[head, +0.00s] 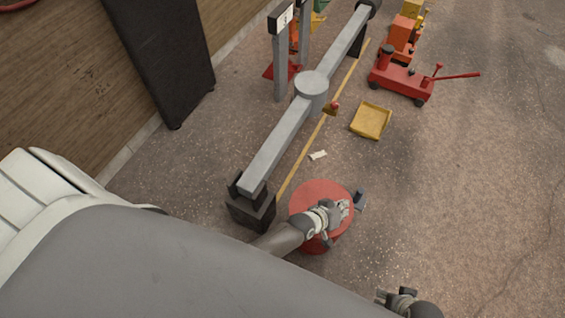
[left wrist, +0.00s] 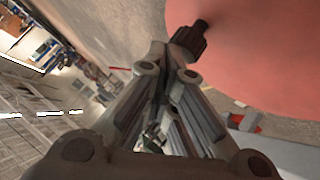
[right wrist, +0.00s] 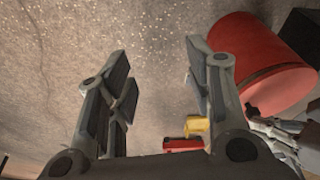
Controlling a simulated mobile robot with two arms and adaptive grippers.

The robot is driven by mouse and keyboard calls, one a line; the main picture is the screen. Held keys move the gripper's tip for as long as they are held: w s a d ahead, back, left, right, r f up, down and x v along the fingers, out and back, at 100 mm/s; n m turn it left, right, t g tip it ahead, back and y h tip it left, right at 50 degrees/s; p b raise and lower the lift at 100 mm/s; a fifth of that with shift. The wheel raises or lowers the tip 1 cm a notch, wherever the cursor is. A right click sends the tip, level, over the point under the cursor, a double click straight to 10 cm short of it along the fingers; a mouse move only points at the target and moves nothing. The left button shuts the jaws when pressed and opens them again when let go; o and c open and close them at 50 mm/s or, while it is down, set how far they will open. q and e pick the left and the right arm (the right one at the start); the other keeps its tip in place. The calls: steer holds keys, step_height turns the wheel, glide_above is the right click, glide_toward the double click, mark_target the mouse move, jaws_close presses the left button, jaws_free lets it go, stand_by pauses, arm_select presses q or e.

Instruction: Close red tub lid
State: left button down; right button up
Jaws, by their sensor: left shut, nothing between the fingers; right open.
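The red tub (head: 306,198) stands on the floor beside the end of the grey beam, with a flat round red top facing up. The tub also shows in the right wrist view (right wrist: 245,50), with a dark seam around its side. I cannot tell whether the lid is fully seated. My left gripper (head: 343,209) is shut and empty, over the right part of the red top; contact is unclear. The red surface fills the upper right of the left wrist view (left wrist: 265,45). My right gripper (head: 392,298) is open and empty, low in the head view and apart from the tub.
A grey beam (head: 275,145) on a dark base (head: 250,210) runs beside the tub. A yellow tray (head: 371,121), a small white scrap (head: 317,155) and a red floor jack (head: 400,83) lie farther off. The floor to the right is clear.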

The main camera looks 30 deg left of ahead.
arm_select(q)
steer(key=shift+d+f+b, duration=0.2)
steer(key=shift+d+f, duration=0.05)
steer(key=shift+f, duration=0.2)
steer(key=shift+d+f+b, duration=0.15)
steer(key=shift+d+f, duration=0.05)
steer(key=shift+f, duration=0.25)
arm_select(e)
steer(key=r, duration=0.3)
steer(key=shift+w+d+r, duration=0.2)
steer(key=shift+d+r, duration=0.05)
steer(key=shift+d, duration=0.05)
arm_select(q)
steer(key=shift+s+f, duration=0.1)
steer(key=v, duration=1.2)
